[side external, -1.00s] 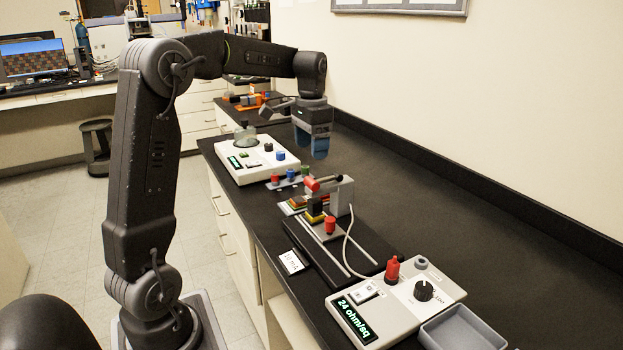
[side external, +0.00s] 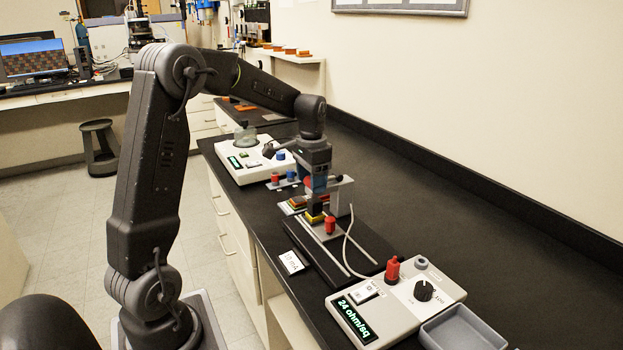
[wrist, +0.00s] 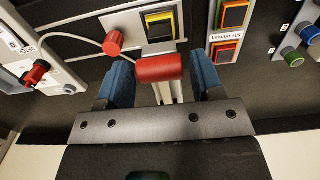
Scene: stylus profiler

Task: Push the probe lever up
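The probe lever's red cylindrical grip (wrist: 160,68) lies between my two blue fingers in the wrist view; a pale arm runs back from it. In the side view, my gripper (side external: 316,183) points down over the probe stand (side external: 341,196) and mostly hides the lever. My gripper (wrist: 163,80) is open in the wrist view. The right finger shows a gap to the grip; the left finger is very close, and I cannot tell if it touches. A black and yellow block (wrist: 158,25) sits beyond the grip.
A red knob (side external: 330,226) stands beside the block on the railed base. A meter box (side external: 394,303) reading 24 ohm/sq and a grey tray (side external: 462,330) are in front. A white instrument (side external: 248,163) stands behind. The bench at right is clear.

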